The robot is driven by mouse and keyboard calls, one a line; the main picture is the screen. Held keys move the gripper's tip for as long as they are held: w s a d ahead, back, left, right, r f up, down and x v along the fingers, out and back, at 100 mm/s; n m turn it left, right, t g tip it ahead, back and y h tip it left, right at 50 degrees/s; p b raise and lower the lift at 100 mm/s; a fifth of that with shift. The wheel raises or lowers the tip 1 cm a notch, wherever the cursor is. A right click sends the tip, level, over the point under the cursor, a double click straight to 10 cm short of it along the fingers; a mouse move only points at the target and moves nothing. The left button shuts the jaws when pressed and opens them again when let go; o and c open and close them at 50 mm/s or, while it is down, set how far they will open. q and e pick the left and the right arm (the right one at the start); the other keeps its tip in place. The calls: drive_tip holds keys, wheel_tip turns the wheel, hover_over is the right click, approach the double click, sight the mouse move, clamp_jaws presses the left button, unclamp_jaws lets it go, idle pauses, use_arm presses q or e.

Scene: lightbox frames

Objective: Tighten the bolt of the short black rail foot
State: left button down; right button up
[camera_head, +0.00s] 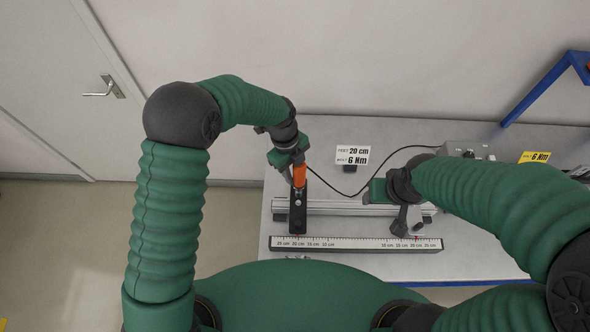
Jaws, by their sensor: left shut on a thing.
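My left gripper (290,163) is shut on an orange power tool (299,176), held upright with its tip down. The tip is over a black rail foot (298,220) that lies across the left end of the silver rail (345,207). Whether the tip touches the bolt is too small to tell. A second dark part (402,222), perhaps another foot, is at the right part of the rail, partly hidden by my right arm. My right gripper (370,194) is beside it at the rail; its fingers are not clear.
A white ruler bar (355,243) lies in front of the rail on the grey table (470,262). A sign (352,155) reads 20 cm and 6 Nm. A black cable runs behind the rail to a grey box (470,147). A yellow 6 Nm label (534,157) stands at right.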

use_arm(q)
wheel_tip(320, 180, down, 6)
drive_tip(key=b, duration=0.4)
idle(1.0)
drive_tip(key=shift+f+b, duration=0.4)
drive_tip(key=shift+b, duration=0.05)
idle(0.6)
drive_tip(key=shift+s+a+f, duration=0.1)
drive_tip(key=shift+s+f, duration=0.15)
drive_tip(key=shift+s, duration=0.05)
idle(1.7)
idle(0.6)
